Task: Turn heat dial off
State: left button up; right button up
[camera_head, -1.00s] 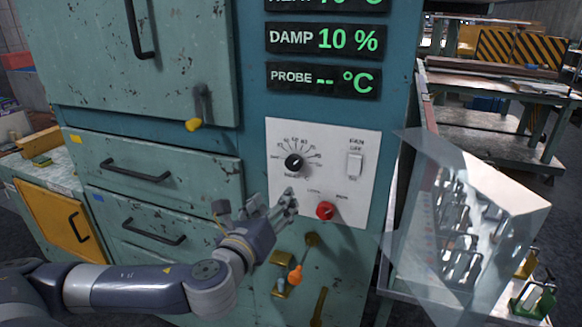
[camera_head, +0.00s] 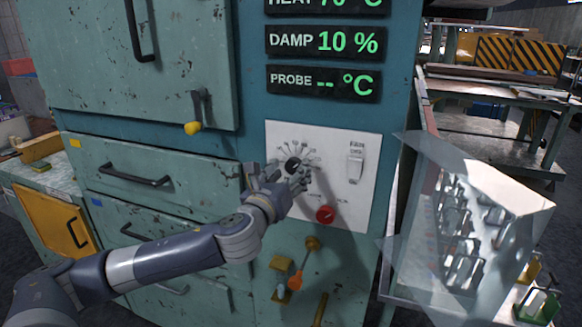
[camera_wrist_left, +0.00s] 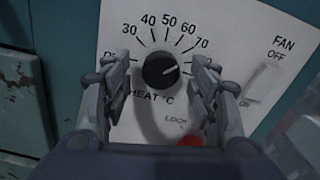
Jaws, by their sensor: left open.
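The black heat dial (camera_head: 293,166) is on the white control panel (camera_head: 340,150) of the teal cabinet. In the left wrist view the dial (camera_wrist_left: 161,70) has a pale pointer line toward the right, near the high numbers, with "HEAT °C" printed below it. My left gripper (camera_head: 279,176) is open in front of the panel, just below the dial. In the wrist view its two fingers (camera_wrist_left: 160,82) stand on either side of the dial, apart from it in the picture. Whether they reach the dial's depth is unclear. My right gripper is not in view.
A fan switch (camera_head: 355,169) is right of the dial, and a red knob (camera_head: 325,214) is below. An orange-tipped lever (camera_head: 296,282) hangs lower on the cabinet. Displays (camera_head: 323,83) are above the panel. A clear case (camera_head: 470,215) of glassware stands at the right.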

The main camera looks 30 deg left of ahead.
pick_arm(q)
jog(key=shift+w+a, duration=0.1)
jog(key=shift+w, duration=0.45)
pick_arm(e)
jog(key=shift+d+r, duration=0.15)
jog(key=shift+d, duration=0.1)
pick_arm(q)
jog(key=c, duration=1.1)
jog(key=shift+o, duration=0.2)
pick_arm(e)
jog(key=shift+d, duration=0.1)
